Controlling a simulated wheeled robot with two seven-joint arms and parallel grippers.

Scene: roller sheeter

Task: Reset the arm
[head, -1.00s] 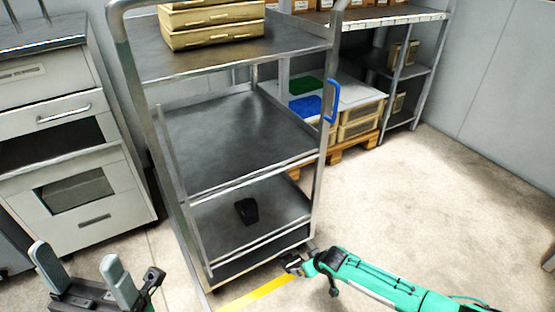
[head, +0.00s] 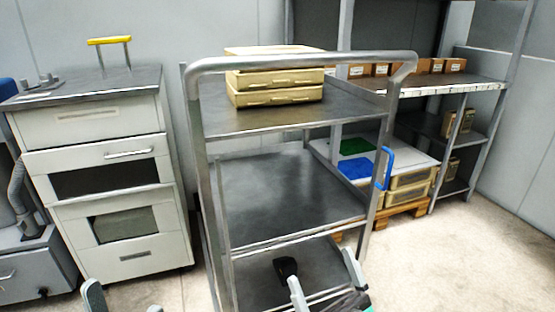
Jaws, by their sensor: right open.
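My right gripper (head: 328,276) shows at the bottom centre of the head view, with its two pale fingers apart and nothing between them. It is in front of the cart's lower shelf in the picture. My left gripper (head: 124,300) shows only as fingertips at the bottom left edge, set apart. A small black object (head: 286,267) is at the cart's lower shelf, just beside the left finger of my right gripper in the picture. I cannot tell whether they touch.
A metal three-tier cart (head: 300,195) stands in the centre, with beige cases (head: 275,90) on top. A grey drawer cabinet (head: 110,180) stands left. A shelf rack (head: 440,90) and stacked crates (head: 408,182) stand behind right. The floor at right (head: 470,260) is clear.

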